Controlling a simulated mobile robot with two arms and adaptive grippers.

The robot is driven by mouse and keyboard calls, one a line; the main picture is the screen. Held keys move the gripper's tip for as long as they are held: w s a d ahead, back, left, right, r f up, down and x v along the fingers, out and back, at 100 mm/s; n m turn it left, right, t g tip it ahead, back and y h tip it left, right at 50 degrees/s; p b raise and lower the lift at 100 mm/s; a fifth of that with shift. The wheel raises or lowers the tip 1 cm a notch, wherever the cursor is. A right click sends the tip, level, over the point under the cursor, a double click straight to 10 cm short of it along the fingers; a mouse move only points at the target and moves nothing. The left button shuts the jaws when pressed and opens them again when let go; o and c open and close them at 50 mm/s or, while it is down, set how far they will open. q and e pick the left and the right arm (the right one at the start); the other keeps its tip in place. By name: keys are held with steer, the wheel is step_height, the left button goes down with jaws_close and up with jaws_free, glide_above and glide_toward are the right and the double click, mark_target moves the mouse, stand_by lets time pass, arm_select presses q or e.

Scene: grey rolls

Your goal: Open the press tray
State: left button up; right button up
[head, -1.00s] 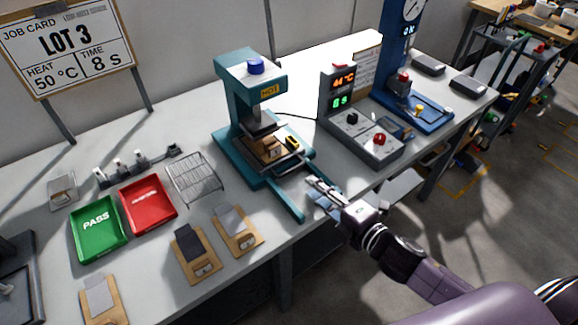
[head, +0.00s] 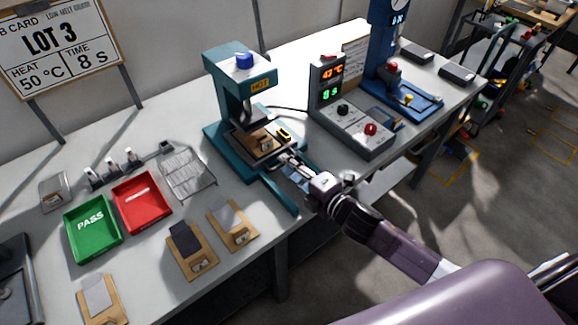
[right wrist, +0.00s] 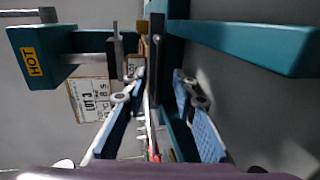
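The teal press (head: 240,85) with a blue knob and a HOT label stands mid-bench. Its tray (head: 258,158) sits low between the base rails, bearing a wooden block (head: 262,144). My right gripper (head: 284,160) is at the tray's front edge. In the right wrist view my right gripper (right wrist: 160,82) has its two blue-padded fingers apart. A dark upright bar (right wrist: 156,55) and a thin pale edge lie between them; contact cannot be told. The HOT label also shows in that view on the press (right wrist: 60,45). My left gripper is not in view.
A control box (head: 355,125) reading 43 °C and 8 s stands right of the press. A wire rack (head: 187,172), red tray (head: 141,215) and green PASS tray (head: 112,243) lie left. Boards (head: 240,236) lie along the front edge.

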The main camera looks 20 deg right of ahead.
jaws_close()
steer(key=shift+s+f, duration=0.1)
steer(key=shift+s, duration=0.05)
stand_by(0.4)
